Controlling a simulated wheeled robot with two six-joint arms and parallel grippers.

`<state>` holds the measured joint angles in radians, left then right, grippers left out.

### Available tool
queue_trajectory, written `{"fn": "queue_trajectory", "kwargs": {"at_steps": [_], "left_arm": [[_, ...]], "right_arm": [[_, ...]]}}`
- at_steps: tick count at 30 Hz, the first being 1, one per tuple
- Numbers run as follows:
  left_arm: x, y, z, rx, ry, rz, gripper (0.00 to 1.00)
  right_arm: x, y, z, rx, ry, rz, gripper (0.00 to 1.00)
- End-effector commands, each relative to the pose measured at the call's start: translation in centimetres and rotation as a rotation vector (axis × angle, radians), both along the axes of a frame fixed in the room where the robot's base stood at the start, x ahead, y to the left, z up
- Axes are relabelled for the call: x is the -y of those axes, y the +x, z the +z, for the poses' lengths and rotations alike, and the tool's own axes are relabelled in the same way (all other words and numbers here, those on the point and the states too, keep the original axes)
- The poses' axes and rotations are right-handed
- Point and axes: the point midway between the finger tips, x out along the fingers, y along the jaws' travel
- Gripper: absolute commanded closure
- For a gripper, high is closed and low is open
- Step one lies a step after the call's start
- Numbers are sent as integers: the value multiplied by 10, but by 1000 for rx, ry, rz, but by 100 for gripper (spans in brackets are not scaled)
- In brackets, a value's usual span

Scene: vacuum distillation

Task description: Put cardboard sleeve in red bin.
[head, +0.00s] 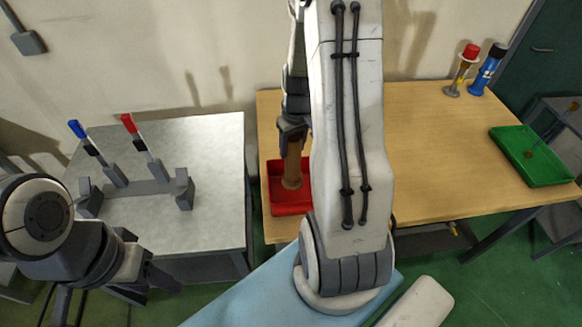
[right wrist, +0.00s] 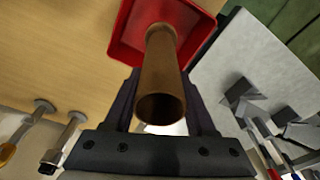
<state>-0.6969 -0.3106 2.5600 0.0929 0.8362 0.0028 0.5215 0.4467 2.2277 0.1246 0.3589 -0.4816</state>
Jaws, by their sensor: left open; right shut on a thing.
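The cardboard sleeve (head: 292,168) is a brown tube, upright, with its lower end over the red bin (head: 291,208). My right gripper (head: 292,135) is shut on its upper part. In the right wrist view the sleeve (right wrist: 162,75) stands between the two fingers, its open end toward the camera and its far end against the red bin (right wrist: 197,22). I cannot tell whether it touches the bin floor. My left gripper (head: 148,276) is open and empty at the lower left, partly hidden by its own arm, far from the sleeve.
The bin stands at the left end of a wooden table (head: 440,150). A green tray (head: 535,165) and two bottle-like items, one red-topped (head: 465,68) and one blue (head: 487,70), stand at the right. A grey table (head: 215,150) at left holds a rack with blue- and red-tipped tools.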

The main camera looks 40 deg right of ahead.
Motion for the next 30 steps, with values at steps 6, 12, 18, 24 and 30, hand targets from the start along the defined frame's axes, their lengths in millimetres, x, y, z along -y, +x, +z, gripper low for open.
{"fn": "queue_trajectory", "kwargs": {"at_steps": [6,12,18,24,30], "left_arm": [[0,0,4,-1,1,0,48],[0,0,3,-1,1,0,48],[0,0,3,-1,1,0,48],[0,0,1,-1,1,0,48],[0,0,-1,-1,1,0,48]], "right_arm": [[5,-3,-24,-1,0,-11,100],[5,-3,-55,-2,2,-11,100],[4,-2,-62,2,-1,-7,100],[3,-2,-63,2,-2,-6,100],[3,-1,-65,1,-1,-6,14]]}}
